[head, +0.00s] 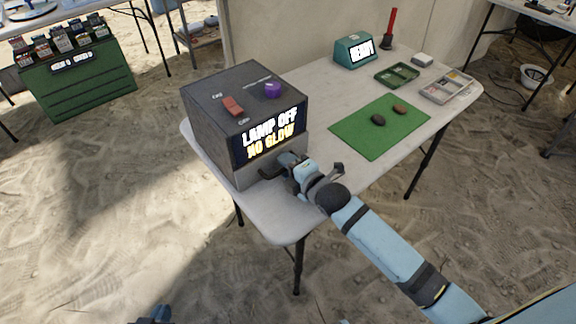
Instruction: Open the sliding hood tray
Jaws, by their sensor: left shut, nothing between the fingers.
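The hood (218,108) is a dark grey box at the near left end of the white table. Its lit front panel (268,133) reads "LAMP OFF NO GLOW". Below the panel is a lighter grey lower front (244,177), where the tray front appears to be; I see no clear gap of an opened tray. My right gripper (276,168) is at this lower front, its dark fingers against or very near it. Whether they grip a handle is hidden. My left gripper (153,314) shows only in part at the bottom edge, shut and empty, far from the hood.
A red switch (233,106) and a purple knob (272,90) are on the hood's top. The table's front corner is bare.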

